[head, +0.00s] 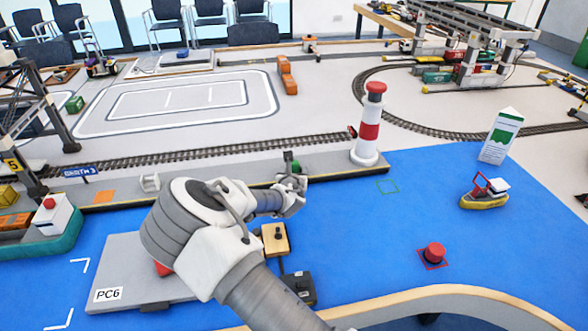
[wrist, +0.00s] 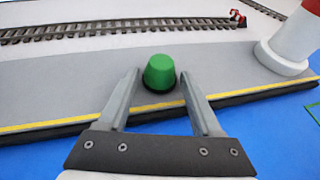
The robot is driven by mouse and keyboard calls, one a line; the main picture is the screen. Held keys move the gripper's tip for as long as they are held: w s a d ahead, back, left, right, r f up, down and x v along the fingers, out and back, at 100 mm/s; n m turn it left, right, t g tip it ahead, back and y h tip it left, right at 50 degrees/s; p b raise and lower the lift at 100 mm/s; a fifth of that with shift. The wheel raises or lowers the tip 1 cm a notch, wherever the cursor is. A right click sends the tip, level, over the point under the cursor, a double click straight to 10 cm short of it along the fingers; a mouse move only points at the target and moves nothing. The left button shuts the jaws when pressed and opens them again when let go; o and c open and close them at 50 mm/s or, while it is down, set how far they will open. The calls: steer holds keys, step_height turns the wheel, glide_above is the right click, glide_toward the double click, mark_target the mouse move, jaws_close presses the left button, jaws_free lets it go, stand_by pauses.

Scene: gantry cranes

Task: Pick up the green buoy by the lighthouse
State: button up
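The green buoy (wrist: 160,73) stands upright on the grey quay, between and just beyond the tips of my gripper (wrist: 158,80) in the wrist view. The fingers are apart and empty. In the head view my gripper (head: 291,170) hangs over the quay edge, and a bit of the green buoy (head: 296,167) shows behind it, mostly hidden. The red and white lighthouse (head: 369,128) stands on the quay to the right of the buoy. Its base also shows in the wrist view (wrist: 280,60).
A railway track (head: 210,151) runs behind the quay. A red buoy (head: 433,253), a yellow boat (head: 484,200) and a milk carton (head: 500,135) are on the right. A grey platform marked PC6 (head: 125,270) lies at front left.

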steer(key=c, duration=1)
jaws_close()
steer(key=shift+r, duration=0.1)
